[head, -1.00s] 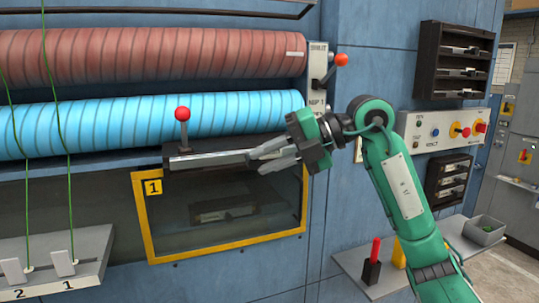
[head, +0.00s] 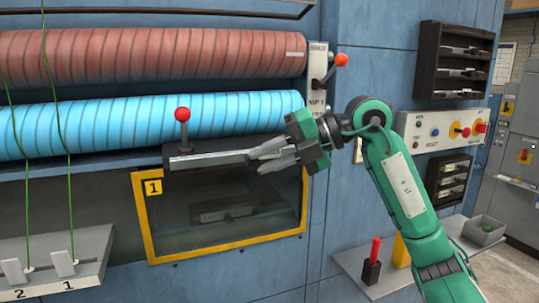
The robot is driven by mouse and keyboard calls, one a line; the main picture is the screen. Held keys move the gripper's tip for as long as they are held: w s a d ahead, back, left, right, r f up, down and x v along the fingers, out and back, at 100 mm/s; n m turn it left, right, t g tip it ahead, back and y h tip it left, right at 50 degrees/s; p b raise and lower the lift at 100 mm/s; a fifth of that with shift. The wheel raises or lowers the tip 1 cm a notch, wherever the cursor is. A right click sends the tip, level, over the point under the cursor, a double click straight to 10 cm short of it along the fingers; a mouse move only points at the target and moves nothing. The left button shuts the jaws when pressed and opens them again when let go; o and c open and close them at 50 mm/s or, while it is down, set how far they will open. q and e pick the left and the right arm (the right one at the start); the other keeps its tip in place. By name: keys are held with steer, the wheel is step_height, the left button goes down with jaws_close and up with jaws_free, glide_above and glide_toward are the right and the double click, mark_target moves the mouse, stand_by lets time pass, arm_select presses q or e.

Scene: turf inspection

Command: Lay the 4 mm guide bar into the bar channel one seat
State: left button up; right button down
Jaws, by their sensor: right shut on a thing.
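A slim pale metal guide bar (head: 210,159) lies lengthwise along the dark channel block (head: 183,173) above the yellow-framed window marked 1. A red-knobbed lever (head: 182,115) stands upright on the block. My right gripper (head: 255,156) comes in from the right and is shut on the bar's right end. From this angle I cannot tell whether the bar rests on the channel floor or is just above it. The gripper fingers hide the bar's right end. My left gripper is not in view.
A blue roller (head: 150,122) and a red roller (head: 150,57) run just above the block. The yellow-framed window (head: 220,245) lies below. Dark bar racks (head: 434,48) and a button panel (head: 415,128) are on the right wall. A shelf (head: 350,262) juts out at lower right.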

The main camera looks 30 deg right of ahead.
steer(key=shift+w+d, duration=0.1)
steer(key=shift+w, duration=0.3)
steer(key=shift+w, duration=0.1)
steer(key=shift+w+d+p, duration=0.25)
steer(key=shift+w+p, duration=0.2)
steer(key=shift+w, duration=0.35)
steer(key=shift+w+d+p, duration=0.2)
steer(key=shift+w+p, duration=0.2)
steer(key=shift+w, duration=0.4)
steer(key=shift+w, duration=0.1)
steer(key=shift+f+b, duration=0.85)
steer(key=shift+f, duration=0.2)
stand_by(0.4)
steer(key=c, duration=1.1)
jaws_free()
steer(key=shift+c, duration=0.2)
